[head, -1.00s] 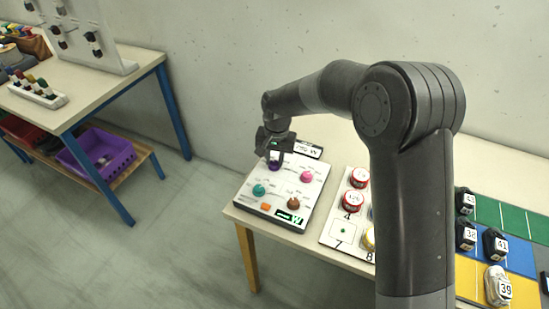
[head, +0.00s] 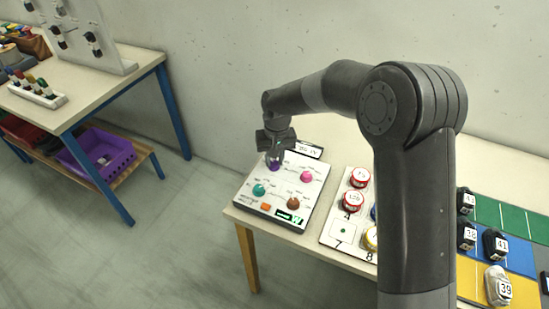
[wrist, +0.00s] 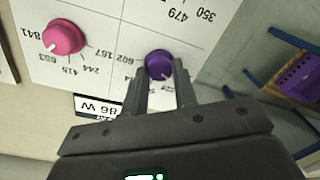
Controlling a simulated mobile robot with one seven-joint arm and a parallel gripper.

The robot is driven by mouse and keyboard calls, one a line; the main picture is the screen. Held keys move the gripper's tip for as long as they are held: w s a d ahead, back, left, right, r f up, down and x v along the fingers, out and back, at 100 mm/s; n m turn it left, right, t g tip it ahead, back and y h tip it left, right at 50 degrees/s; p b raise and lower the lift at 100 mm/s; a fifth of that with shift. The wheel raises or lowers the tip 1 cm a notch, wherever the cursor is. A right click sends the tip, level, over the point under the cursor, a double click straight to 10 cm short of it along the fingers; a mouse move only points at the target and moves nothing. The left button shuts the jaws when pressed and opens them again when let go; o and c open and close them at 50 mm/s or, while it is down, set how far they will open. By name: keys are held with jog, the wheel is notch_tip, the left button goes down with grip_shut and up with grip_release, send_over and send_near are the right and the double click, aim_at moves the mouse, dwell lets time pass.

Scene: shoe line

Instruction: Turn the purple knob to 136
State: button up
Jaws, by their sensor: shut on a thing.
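The purple knob (head: 273,166) is at the back left of the white control panel (head: 262,205) on the table. In the wrist view the purple knob (wrist: 157,62) sits between my gripper's fingertips (wrist: 161,80), which are shut on it. A small pale mark shows at the knob's lower edge in that view. The printed 602 lies left of the knob; other numbers by it are cut off or hidden by the fingers, and I cannot read 136. In the head view my gripper (head: 274,158) points down over the knob.
The panel also carries a pink knob (head: 306,174), a teal knob (head: 259,190), a brown knob (head: 293,202) and an orange piece (head: 266,207). A small display (head: 308,149) stands behind it. A board with red-lidded tins (head: 353,199) lies to the right.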

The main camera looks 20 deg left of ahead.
aim_at(276, 162)
jog(key=shift+n, duration=1.6)
jog(key=o, duration=1)
notch_tip(276, 162, up, 11)
jog(key=shift+w+d, duration=0.15)
jog(key=shift+w, duration=0.05)
jog(key=shift+f, duration=0.1)
